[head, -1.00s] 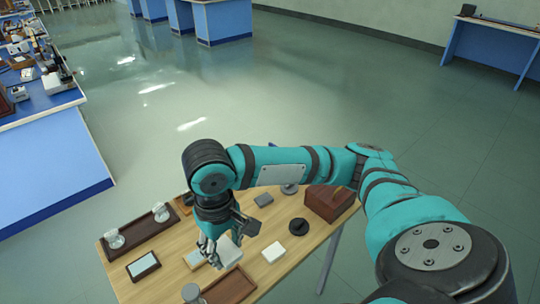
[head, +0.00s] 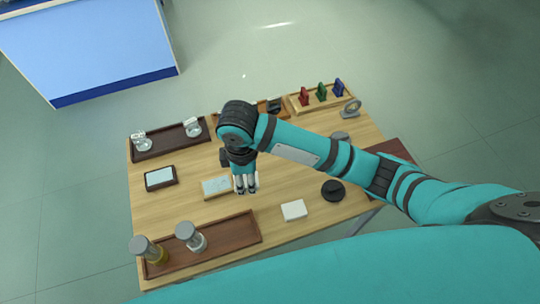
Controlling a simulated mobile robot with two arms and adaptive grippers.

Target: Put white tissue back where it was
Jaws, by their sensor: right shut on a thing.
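My right gripper (head: 246,186) points down over the middle of the wooden table (head: 295,172). It is shut on what looks like the white tissue, which is mostly hidden by the fingers and hard to tell from them. Just left of the gripper is a small wooden holder (head: 216,187) with a pale top. A separate white block (head: 293,210) lies on the table to the right of the gripper. My left gripper is not in view.
A long brown tray (head: 229,234) with two capped jars is at the front left. A dark tray (head: 168,142) with glassware is at the back left, above a dark-framed pad (head: 160,178). A black round piece (head: 333,190) is at right. A colored-clip tray (head: 309,106) is at the back.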

